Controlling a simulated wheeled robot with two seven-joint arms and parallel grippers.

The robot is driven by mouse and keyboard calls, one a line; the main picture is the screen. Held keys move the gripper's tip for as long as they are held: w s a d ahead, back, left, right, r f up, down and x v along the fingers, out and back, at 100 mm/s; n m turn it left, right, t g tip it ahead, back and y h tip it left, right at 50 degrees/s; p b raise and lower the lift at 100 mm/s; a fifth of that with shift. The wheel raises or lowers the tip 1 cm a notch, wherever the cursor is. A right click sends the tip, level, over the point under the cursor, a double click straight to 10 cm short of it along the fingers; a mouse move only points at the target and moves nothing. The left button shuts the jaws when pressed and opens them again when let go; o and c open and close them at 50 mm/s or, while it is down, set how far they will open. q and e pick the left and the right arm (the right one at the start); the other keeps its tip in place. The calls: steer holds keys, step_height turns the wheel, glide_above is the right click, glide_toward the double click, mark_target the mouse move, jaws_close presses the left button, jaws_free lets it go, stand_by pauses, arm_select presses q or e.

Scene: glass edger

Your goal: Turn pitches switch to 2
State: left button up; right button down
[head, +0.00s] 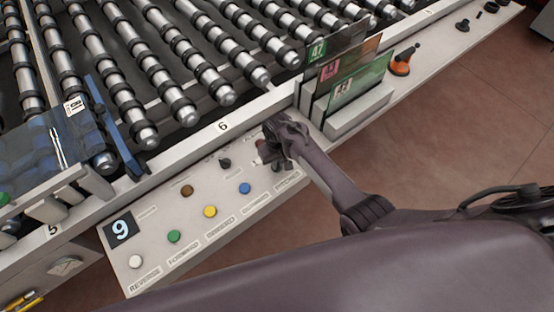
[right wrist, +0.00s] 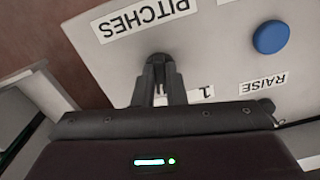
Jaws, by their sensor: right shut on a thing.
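The control panel (head: 150,245) is a light plate with coloured buttons and printed labels. The label PITCHES (right wrist: 148,18) shows upside down in the right wrist view, just beyond the fingertips. My right gripper (head: 269,152) is over the far right part of the panel. In the right wrist view its two dark fingers (right wrist: 159,74) are shut on the small dark pitches switch (right wrist: 160,60), which they mostly hide. A label with a 1 (right wrist: 203,92) shows just right of the fingers. Which way the switch points cannot be told. My left gripper is not in view.
A blue button (right wrist: 270,37) and the label RAISE (right wrist: 263,83) lie to the right in the wrist view. Rollers (head: 170,70) fill the upper left of the head view. A holder with upright cards (head: 345,85) stands beyond my right gripper. Bare floor (head: 470,130) lies to the right.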

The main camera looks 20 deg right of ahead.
steer(key=shift+n, duration=1.2)
steer(key=shift+p, duration=0.3)
steer(key=c, duration=1.5)
jaws_free()
steer(key=shift+w+r, duration=0.1)
steer(key=shift+r, duration=0.45)
step_height(320, 180, up, 7)
steer(key=shift+f+b, duration=0.15)
steer(key=shift+b, duration=0.45)
